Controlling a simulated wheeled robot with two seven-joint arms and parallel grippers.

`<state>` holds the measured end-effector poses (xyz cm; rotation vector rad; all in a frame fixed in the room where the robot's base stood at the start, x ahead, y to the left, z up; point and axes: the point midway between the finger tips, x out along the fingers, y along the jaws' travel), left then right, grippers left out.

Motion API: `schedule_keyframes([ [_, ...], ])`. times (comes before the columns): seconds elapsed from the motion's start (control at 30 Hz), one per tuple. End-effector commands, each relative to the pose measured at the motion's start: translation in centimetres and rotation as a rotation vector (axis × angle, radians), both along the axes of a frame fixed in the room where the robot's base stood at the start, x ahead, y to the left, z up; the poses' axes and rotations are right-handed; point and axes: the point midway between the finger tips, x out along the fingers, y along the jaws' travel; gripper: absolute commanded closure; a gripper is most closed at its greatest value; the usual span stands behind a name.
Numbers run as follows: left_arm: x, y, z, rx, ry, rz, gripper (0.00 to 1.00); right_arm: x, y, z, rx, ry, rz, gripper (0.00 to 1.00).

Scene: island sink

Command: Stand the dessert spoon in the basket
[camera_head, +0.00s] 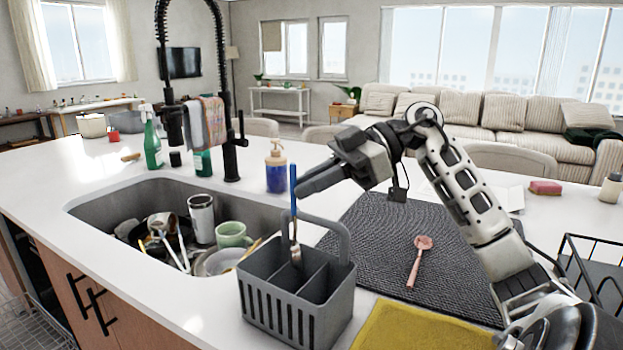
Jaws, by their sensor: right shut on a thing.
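The dessert spoon (293,190), with a blue handle and a metal lower end, hangs upright with its handle up. My right gripper (300,188) is shut on its blue handle, above the basket. The grey basket (270,303) stands on the counter right of the sink, with slotted sides, dividers and an arched handle. The spoon's metal end is at the basket's opening, by the back compartments. I cannot tell whether it touches a wall or the floor of a compartment. My left gripper is not in view.
A dark drying mat (375,235) with a pink utensil (415,265) lies right of the basket. A yellow cloth (415,328) is in front. The sink (110,205) holds dishes. A blue soap bottle (276,170) and black faucet (230,155) stand behind. A wire rack (592,270) is at right.

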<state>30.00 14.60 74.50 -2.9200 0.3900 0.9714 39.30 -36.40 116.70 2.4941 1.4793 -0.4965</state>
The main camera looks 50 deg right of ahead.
Motion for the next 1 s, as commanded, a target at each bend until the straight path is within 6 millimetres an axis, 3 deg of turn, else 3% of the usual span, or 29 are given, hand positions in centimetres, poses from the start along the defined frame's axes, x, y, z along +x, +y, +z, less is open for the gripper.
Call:
schedule_keyframes([
  [0.5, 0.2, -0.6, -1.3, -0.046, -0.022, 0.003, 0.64, 0.0, 0.0, -4.3, -0.001, 0.0, 0.0, 1.0],
  [1.0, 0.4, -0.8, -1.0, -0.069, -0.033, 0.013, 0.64, 0.0, 0.0, -5.2, 0.0, -0.001, 0.0, 1.0],
])
